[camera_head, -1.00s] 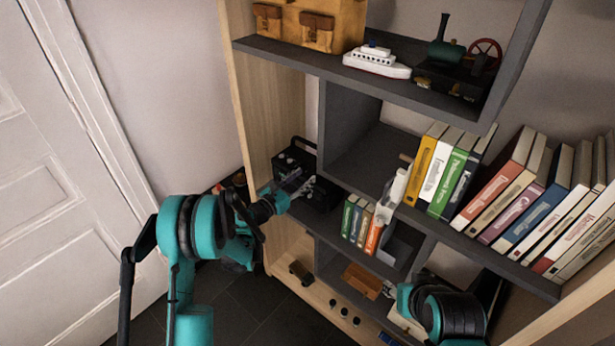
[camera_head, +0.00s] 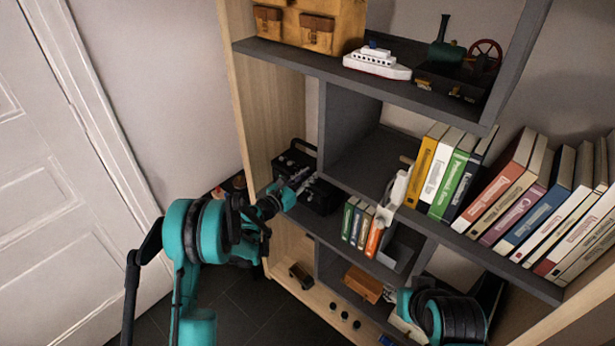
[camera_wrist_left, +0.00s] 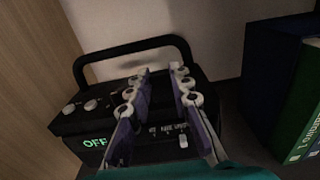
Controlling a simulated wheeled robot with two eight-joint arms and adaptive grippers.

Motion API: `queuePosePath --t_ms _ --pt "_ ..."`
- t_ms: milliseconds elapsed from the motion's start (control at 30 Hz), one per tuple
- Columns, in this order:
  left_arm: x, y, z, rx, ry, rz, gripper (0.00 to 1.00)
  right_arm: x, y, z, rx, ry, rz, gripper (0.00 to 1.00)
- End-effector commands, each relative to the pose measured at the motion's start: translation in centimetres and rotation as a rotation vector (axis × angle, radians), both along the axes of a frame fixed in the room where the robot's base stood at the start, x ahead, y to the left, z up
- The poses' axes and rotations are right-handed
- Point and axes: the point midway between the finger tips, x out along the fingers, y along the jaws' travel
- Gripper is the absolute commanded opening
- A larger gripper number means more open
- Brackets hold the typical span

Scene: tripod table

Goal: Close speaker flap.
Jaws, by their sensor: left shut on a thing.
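The black speaker (camera_head: 318,197) stands on the left part of the middle shelf, with a carry handle (camera_wrist_left: 130,52) at its back, round knobs and a green "OFF" mark (camera_wrist_left: 94,142) on its face. My left gripper (camera_head: 303,178) reaches it from the front left. In the left wrist view its two ringed fingers (camera_wrist_left: 162,92) lie over the speaker's face, shut on a part of it that I take to be the flap. The flap's edges are dark and largely covered by the fingers. Only part of my right arm shows at the lower right; its gripper cannot be made out.
Small books (camera_head: 358,224) stand right of the speaker, and a white object (camera_head: 393,198) is beside them. The wooden shelf side (camera_head: 248,110) is close on the left. A shelf with a toy ship (camera_head: 377,62) is above. Free floor (camera_head: 255,300) lies below.

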Motion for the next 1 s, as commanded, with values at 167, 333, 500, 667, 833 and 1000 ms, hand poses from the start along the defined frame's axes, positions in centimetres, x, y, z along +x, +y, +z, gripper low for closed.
queuePosePath --t_ms 167,333,500,667,833,1000 --pt "0.2 -0.2 0.4 0.035 0.045 -0.001 0.00 0.0 0.0 0.9 0.000 0.000 0.000 0.41" --pt "0.6 -0.5 0.9 0.100 0.133 -0.001 0.00 0.0 0.0 2.4 0.000 0.000 0.000 0.41" --pt "1.2 -0.9 1.2 0.187 0.255 -0.002 0.00 0.0 0.0 4.3 0.000 0.000 0.000 0.41" --pt "1.8 -1.4 1.3 0.276 0.377 -0.001 0.00 0.0 0.0 5.9 0.000 0.000 0.000 0.41" --pt "2.4 -1.9 1.2 0.371 0.509 -0.002 0.00 0.0 0.0 7.3 0.000 0.000 0.000 0.41" --pt "3.1 -2.3 0.9 0.463 0.638 -0.002 0.00 0.0 0.0 8.6 0.000 0.000 0.000 0.41"
